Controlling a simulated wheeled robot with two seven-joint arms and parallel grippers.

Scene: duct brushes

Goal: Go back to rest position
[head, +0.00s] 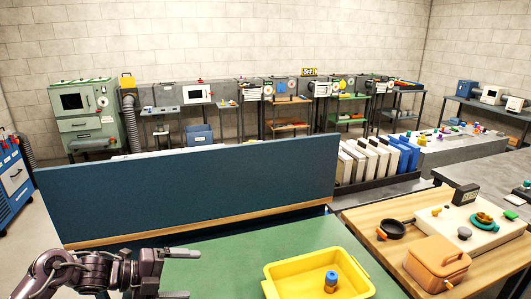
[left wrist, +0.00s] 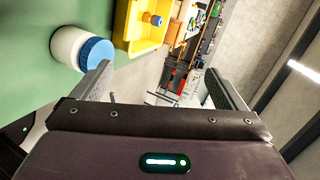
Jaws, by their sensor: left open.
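My left gripper (head: 193,274) is at the bottom left of the head view, over the green table top (head: 225,258). In the left wrist view its two fingers (left wrist: 158,75) stand wide apart with nothing between them. A white jar with a blue lid (left wrist: 75,46) is beside the left finger in that view; I cannot tell whether they touch. My right gripper is in neither view.
A yellow tray (head: 284,268) on the green table holds a small blue and orange-brown item (head: 331,281). A blue panel (head: 190,190) stands along the table's back. A wooden top (head: 395,265) at right carries an orange lidded container (head: 436,262) and black pan (head: 391,229).

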